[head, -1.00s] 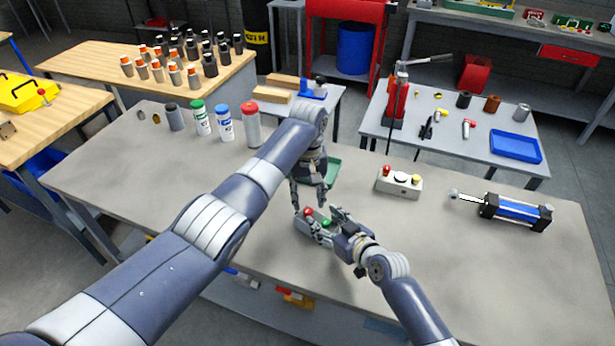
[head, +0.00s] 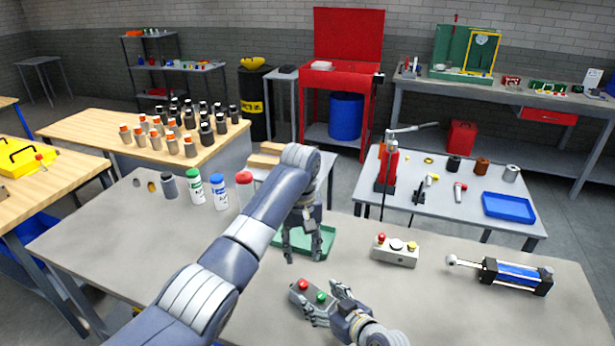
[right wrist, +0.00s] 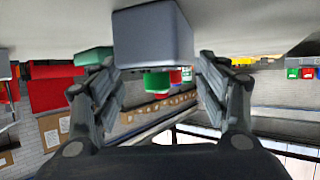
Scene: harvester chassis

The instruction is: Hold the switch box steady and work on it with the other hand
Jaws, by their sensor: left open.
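The switch box (head: 296,297), a small grey box with a red button (head: 303,285) and a green button (head: 321,297), is near the table's front edge in the head view. My right gripper (head: 326,303) has its fingers on both sides of the box's right end. In the right wrist view the box (right wrist: 153,38) sits between the fingertips, with the green button (right wrist: 157,83) showing; I cannot tell whether both fingers press on it. My left gripper (head: 304,257) is open and empty, fingers pointing down, above and behind the box, apart from it.
A green tray (head: 326,243) lies behind my left gripper. A second control box (head: 394,254) with red and yellow buttons and a blue cylinder (head: 515,274) stand to the right. Bottles (head: 220,192) stand at the back left. The table's left part is clear.

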